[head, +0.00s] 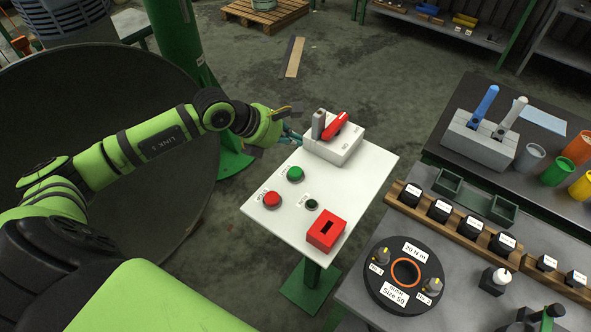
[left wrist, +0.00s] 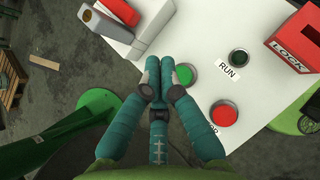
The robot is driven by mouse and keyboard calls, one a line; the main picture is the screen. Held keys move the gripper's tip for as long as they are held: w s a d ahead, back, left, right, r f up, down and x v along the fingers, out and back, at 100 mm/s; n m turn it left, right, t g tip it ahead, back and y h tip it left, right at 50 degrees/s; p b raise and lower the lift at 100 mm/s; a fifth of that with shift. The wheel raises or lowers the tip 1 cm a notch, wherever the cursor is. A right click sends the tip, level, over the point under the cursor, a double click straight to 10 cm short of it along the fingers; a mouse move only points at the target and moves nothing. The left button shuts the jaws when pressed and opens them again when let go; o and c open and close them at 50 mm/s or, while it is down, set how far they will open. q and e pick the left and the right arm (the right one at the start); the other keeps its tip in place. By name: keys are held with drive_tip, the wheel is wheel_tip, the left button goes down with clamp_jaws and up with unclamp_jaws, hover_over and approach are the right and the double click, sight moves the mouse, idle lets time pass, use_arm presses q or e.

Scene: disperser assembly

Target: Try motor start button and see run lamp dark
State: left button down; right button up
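The green start button (head: 295,173) sits on the white panel top (head: 350,190), and also shows in the left wrist view (left wrist: 186,75). The run lamp (head: 312,204), labelled RUN in the left wrist view (left wrist: 239,57), is dark. A red button (head: 271,199) sits nearer me on the panel. My left gripper (head: 291,137) is at the panel's far left edge, apart from the green button in the head view. In the left wrist view its teal fingers (left wrist: 167,66) are together and empty, overlapping the button's left side; contact cannot be told. My right gripper is not seen.
A switch box (head: 333,146) with a red handle and grey lever stands at the panel's far end, close to my left gripper. A red LOCK box (head: 326,231) stands at the near right. A cluttered bench (head: 365,293) is on the right.

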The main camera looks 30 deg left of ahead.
use_arm(q)
drive_tip(key=b, duration=0.5)
hover_over(298, 172)
drive_tip(key=s+a, duration=0.1)
wheel_tip(298, 172, down, 8)
drive_tip(key=shift+r, duration=0.15)
drive_tip(key=shift+f+b, duration=0.55)
drive_tip(key=shift+b, duration=0.05)
drive_tip(key=shift+f, duration=0.1)
idle(0.5)
drive_tip(key=shift+f+b, duration=0.3)
drive_tip(key=shift+b, duration=0.2)
drive_tip(key=shift+f+b, duration=0.85)
drive_tip(key=shift+f, duration=0.15)
idle(0.6)
drive_tip(key=shift+s+r, duration=0.1)
drive_tip(key=shift+r+p, duration=0.85)
drive_tip(key=shift+r, duration=0.4)
drive_tip(key=shift+r, duration=0.1)
